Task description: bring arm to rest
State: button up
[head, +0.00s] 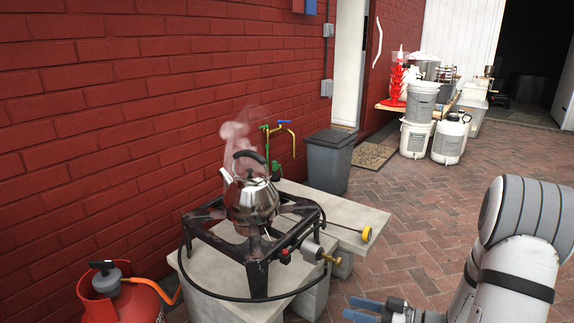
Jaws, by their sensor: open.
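My arm shows at the lower right in the head view. My gripper (362,310) is at the bottom edge, partly cut off, with blue fingers pointing left. Its jaws are open, and nothing shows between them. It is to the right of the burner stand and apart from it. A steel kettle (252,203) with a black handle stands upright on the black gas burner (257,262). Pale reddish steam rises by its spout.
The burner stands on concrete slabs (205,275). A grey bin (330,160) and taps (280,127) are by the brick wall. White buckets (415,138) stand farther back. The brick paving (430,215) in the middle right is clear.

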jog(key=s+a+r+g+h+p, duration=0.2)
jog(key=s+r+g+p, duration=0.15)
jog(key=r+p, duration=0.3)
jog(key=s+a+r+m+g+h+p, duration=0.1)
jog(key=s+a+r+g+h+p, duration=0.15)
jog(key=s+r+p, duration=0.4)
jog(key=s+a+r+g+h+p, duration=0.1)
jog(key=a+r+g+p, duration=0.2)
jog(key=r, duration=0.6)
jog(key=s+d+r+m+t+h+p, duration=0.1)
jog(key=d+r+m+h+p, duration=0.1)
jog(key=r+p, duration=0.4)
jog(key=s+d+r+m+t+h+p, duration=0.1)
jog(key=r+h+p, duration=0.3)
jog(key=r, duration=0.6)
jog(key=s+d+r+m+t+h+p, duration=0.2)
jog(key=d+r+m+h+p, duration=0.1)
jog(key=r+p, duration=0.5)
jog(key=shift+m+h, duration=0.35)
jog(key=shift+m, duration=0.25)
jog(key=shift+r, duration=0.1)
jog(key=shift+c, duration=0.5)
